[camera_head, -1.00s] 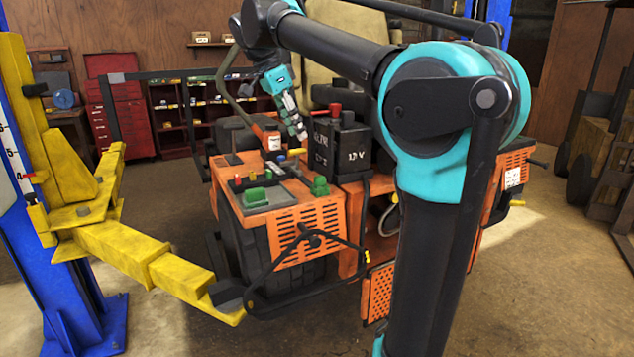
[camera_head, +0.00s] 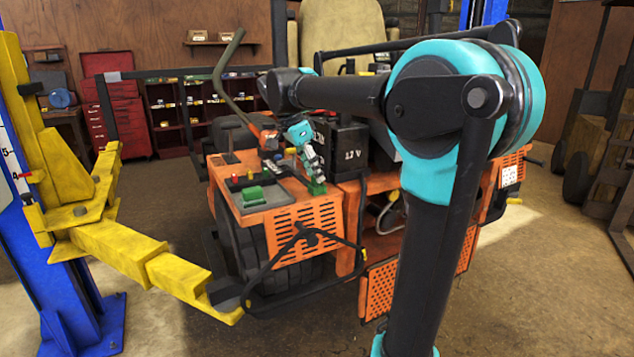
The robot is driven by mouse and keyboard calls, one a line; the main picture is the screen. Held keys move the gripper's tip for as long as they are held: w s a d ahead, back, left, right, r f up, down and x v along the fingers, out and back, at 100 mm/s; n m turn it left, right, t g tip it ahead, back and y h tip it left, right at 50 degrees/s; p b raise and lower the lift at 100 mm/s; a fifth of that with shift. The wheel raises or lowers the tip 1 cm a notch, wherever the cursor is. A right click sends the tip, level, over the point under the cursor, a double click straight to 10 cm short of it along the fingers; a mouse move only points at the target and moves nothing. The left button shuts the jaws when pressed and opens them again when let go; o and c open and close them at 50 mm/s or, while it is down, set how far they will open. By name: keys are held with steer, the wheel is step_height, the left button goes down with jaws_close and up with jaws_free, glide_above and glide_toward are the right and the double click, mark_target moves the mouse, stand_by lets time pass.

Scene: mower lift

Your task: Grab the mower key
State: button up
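The orange mower (camera_head: 312,232) stands in the middle, with a grey control panel (camera_head: 287,187) on its top. I cannot make out the mower key for certain among the small parts on the panel. My gripper (camera_head: 317,181) reaches down over the right part of the panel, pointing down and slightly right. Its fingertips are at or just above a small green part (camera_head: 318,189), partly covering it. I cannot tell whether they touch it, or whether the fingers are open or shut.
A black battery box (camera_head: 350,146) stands just right of my gripper. A larger green part (camera_head: 252,194) and small red and yellow knobs sit on the panel's left. A raised lever (camera_head: 227,70) rises behind. A yellow lift arm (camera_head: 140,252) extends from the blue post (camera_head: 62,285) at left.

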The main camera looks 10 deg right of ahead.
steer(key=shift+x, duration=0.85)
jaws_close()
steer(key=shift+r, duration=0.15)
